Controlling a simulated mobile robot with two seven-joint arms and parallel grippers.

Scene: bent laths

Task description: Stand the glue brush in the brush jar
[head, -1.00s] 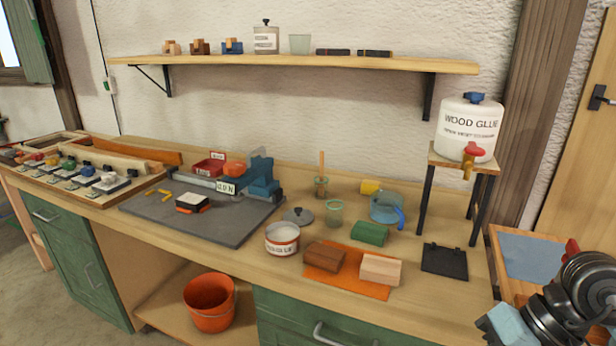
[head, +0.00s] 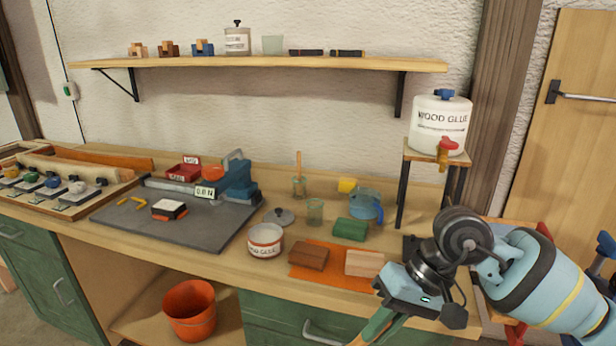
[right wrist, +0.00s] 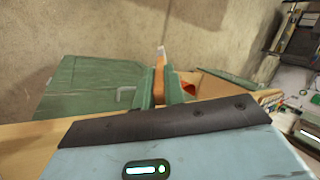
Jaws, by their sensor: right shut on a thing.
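My right gripper (head: 368,333) is low at the bench's front edge, its fingers running toward the picture's bottom edge. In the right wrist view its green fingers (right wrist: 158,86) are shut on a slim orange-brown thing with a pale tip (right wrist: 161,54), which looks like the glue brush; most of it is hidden. On the bench, a glass jar (head: 299,188) holds an upright wooden stick. A second, greenish glass jar (head: 315,212) stands nearby and looks empty. I cannot tell for sure which is the brush jar. Both are left of and beyond my gripper. My left gripper is out of view.
A glue tin (head: 265,241), its lid (head: 279,217), a green block (head: 350,229) and a blue jug (head: 366,207) crowd around the jars. Wood blocks lie on an orange mat (head: 330,281) between the jars and my gripper. A glue tank (head: 439,125) stands at the right.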

